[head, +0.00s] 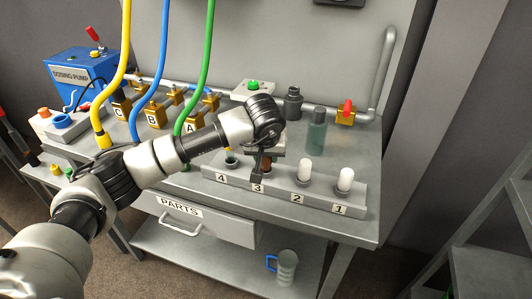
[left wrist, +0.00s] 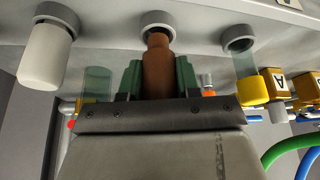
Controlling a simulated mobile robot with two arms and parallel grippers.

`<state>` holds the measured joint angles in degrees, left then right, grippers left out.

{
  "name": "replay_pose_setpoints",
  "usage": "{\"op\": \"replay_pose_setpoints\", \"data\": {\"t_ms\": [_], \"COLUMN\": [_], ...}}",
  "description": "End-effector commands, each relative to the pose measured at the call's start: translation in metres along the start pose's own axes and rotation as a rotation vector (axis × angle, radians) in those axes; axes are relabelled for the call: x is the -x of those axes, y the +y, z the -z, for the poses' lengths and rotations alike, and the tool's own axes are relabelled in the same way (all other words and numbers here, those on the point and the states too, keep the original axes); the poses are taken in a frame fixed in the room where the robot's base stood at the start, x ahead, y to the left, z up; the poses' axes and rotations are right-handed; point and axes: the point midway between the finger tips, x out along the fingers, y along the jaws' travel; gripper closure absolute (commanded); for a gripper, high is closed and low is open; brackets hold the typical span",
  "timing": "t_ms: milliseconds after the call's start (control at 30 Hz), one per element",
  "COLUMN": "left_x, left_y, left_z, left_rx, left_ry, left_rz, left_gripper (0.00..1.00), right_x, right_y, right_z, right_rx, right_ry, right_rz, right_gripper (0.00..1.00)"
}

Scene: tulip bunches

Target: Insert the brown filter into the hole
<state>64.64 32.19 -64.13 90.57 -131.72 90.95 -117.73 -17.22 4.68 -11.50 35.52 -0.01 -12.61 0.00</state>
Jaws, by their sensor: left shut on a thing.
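The brown filter (left wrist: 157,68) is upright between the green finger pads of my left gripper (left wrist: 158,80), which is shut on it. In the left wrist view its narrow end overlaps the rim of a round hole (left wrist: 157,18) in the grey block. I cannot tell whether the tip is inside or just short of it. In the head view my left gripper (head: 262,170) is over the position marked 3 on the numbered block (head: 320,200), and mostly hides the filter. My right gripper is not in view.
White filters (head: 304,170) and (head: 345,180) stand at positions 2 and 1. A dark green bottle (head: 316,132) stands behind the block, near a red-handled valve (head: 347,112). Yellow, blue and green hoses (head: 197,70) hang to the left.

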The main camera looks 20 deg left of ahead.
Motion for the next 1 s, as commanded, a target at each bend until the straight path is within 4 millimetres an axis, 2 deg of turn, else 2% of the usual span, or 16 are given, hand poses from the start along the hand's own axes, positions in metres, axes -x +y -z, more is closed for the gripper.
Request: {"op": "replay_pose_setpoints", "data": {"t_ms": [567,600,767,800,1000], "left_x": [-0.014,-0.014,-0.013,-0.013,-0.014], "left_y": [0.000,0.000,0.000,0.000,0.000], "left_z": [-0.005,-0.005,-0.005,-0.005,-0.005], "left_rx": [0.001,0.001,0.001,0.001,0.001], "left_ry": [0.001,0.001,0.001,0.001,0.000], "left_rz": [-0.001,-0.001,-0.001,0.000,0.000], "left_gripper": [0.91,0.66,0.42,0.38,0.38], "right_x": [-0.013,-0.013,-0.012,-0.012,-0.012], "right_y": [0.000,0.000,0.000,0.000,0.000], "right_z": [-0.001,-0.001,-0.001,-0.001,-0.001], "right_rx": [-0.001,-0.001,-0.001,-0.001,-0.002], "right_ry": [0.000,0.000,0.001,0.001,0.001], "right_rz": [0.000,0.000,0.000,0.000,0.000], "right_gripper": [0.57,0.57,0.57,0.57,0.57]}}
